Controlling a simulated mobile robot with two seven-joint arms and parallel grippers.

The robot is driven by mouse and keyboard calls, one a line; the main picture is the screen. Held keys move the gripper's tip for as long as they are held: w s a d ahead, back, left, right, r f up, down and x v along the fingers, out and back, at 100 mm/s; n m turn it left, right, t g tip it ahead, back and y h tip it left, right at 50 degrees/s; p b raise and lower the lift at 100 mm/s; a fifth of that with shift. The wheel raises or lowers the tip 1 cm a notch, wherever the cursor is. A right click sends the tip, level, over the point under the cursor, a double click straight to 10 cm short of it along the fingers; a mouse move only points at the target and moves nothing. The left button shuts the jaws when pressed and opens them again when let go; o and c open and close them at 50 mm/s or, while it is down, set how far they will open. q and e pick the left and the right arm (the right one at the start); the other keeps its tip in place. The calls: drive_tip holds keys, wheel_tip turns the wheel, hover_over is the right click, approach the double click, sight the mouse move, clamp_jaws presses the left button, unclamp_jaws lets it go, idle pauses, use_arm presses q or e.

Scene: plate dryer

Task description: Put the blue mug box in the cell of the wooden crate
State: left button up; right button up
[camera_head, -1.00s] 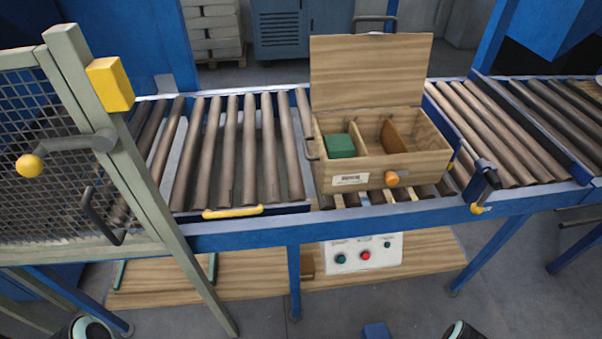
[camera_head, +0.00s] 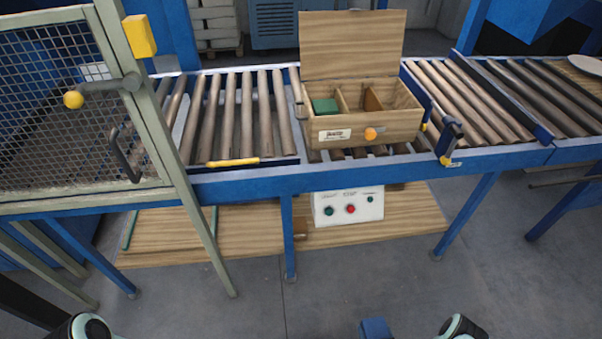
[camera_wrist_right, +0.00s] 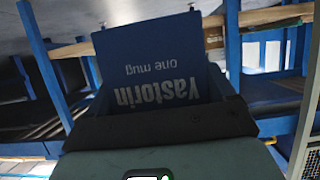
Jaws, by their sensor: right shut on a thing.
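The blue mug box (camera_wrist_right: 155,75) fills the middle of the right wrist view, its white lettering upside down. My right gripper (camera_wrist_right: 160,125) is shut on it. A blue corner of the box (camera_head: 376,329) shows at the bottom edge of the head view, well in front of the conveyor. The wooden crate (camera_head: 376,137) stands on the rollers with its lid raised at the back. Dividers split it into cells. The left cell holds a green box (camera_head: 325,106); the middle and right cells look empty. My left gripper is out of view.
A mesh gate with a grey frame (camera_head: 165,140) and yellow-knobbed handle stands at the left. The conveyor's blue front rail (camera_head: 240,185) runs below the crate. A white button box (camera_head: 348,206) sits underneath. Open floor lies in front.

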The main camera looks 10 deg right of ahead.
drive_tip(key=shift+s, duration=0.2)
drive_tip(key=w+a+r+y, duration=0.1)
drive_tip(key=w+a+r, duration=0.2)
drive_tip(key=w+r, duration=1.25)
drive_tip(key=w+a+r+n, duration=0.1)
drive_tip(key=w+a+r, duration=0.4)
drive_tip(key=w+r, duration=0.4)
drive_tip(key=a+r, duration=0.7)
drive_tip(key=r, duration=0.5)
use_arm(q)
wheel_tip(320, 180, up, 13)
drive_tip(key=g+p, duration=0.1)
drive_tip(key=p, duration=1.3)
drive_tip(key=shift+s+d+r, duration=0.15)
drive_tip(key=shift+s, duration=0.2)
use_arm(e)
drive_tip(key=s+r, duration=0.7)
drive_tip(key=r, duration=0.3)
drive_tip(key=shift+s+r, duration=0.25)
drive_tip(key=shift+s, duration=0.15)
